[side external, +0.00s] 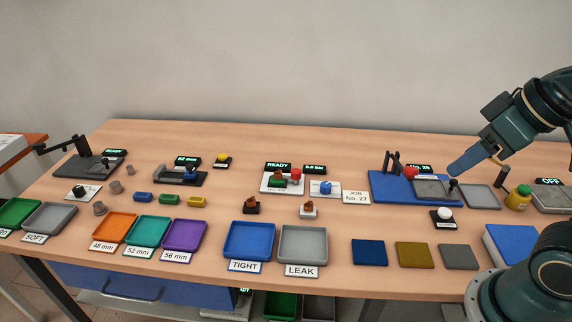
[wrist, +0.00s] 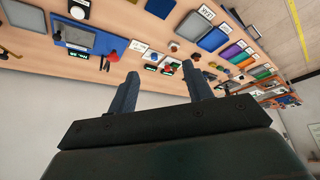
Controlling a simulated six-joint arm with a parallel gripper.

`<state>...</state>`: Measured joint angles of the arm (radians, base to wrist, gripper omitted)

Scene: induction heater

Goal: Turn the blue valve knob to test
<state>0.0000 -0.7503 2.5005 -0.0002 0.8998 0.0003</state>
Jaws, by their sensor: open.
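The blue valve knob (side external: 326,187) stands on a white plate in the middle of the bench, left of the job card (side external: 356,197). The lettering on its plate is too small to read. In the wrist view it is small, and its setting cannot be told. My gripper (side external: 466,163) is at the right, raised above the bench, well to the right of the knob. In the wrist view my gripper (wrist: 158,80) has its two fingers spread apart with nothing between them.
A red button and a green part are on the white station (side external: 271,186) left of the knob. A blue base with black uprights (side external: 380,200) lies between knob and gripper. Blue (side external: 249,223) and grey (side external: 301,229) trays are in front. Several small parts stand nearby.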

